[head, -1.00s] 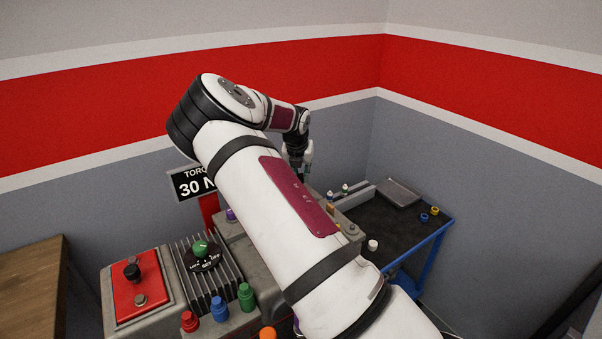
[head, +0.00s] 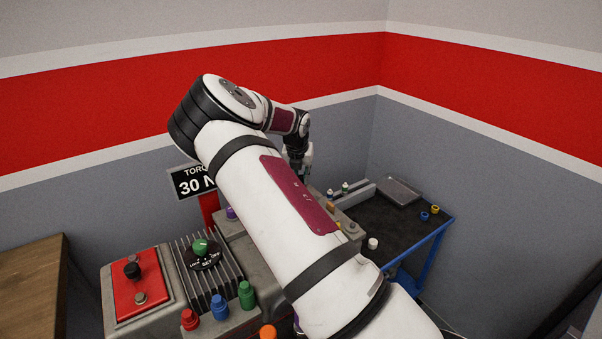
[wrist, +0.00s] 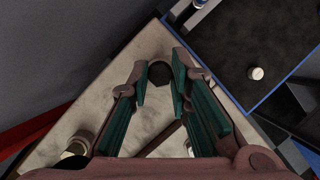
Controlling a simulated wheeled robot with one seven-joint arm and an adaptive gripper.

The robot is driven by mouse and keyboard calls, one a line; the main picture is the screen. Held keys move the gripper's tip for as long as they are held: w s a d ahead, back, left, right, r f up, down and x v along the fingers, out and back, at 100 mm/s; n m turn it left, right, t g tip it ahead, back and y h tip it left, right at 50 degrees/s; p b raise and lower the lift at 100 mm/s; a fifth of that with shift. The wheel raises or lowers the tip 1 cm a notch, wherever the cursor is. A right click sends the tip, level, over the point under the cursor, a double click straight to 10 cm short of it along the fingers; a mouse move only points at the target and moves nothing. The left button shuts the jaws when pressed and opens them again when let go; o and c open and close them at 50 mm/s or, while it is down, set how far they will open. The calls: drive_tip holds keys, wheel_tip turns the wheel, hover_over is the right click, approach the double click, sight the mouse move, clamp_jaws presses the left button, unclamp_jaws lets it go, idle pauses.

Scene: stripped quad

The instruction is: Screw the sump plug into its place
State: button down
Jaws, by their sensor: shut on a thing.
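My gripper (wrist: 160,88) has its two green-padded fingers shut on a dark, roundish piece, which I take to be the sump plug (wrist: 159,73). It sits between the fingertips over a pale grey block top (wrist: 118,85). The piece looks almost black, and I cannot tell whether it is in a hole or how deep. In the head view my gripper (head: 299,163) points down behind my arm at the far end of the grey block, and the plug is hidden there.
A dark-topped cart (head: 372,222) with a blue frame stands at the right, holding a white cap (head: 373,244), yellow ring (head: 435,209) and grey tray (head: 400,192). Coloured caps and a red panel (head: 137,285) are at the left. A torque sign (head: 191,183) stands behind.

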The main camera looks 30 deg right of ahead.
drive_tip(key=shift+f, duration=0.65)
drive_tip(key=c, duration=1.4)
unclamp_jaws()
drive_tip(key=v, duration=1.2)
drive_tip(key=shift+r, duration=0.1)
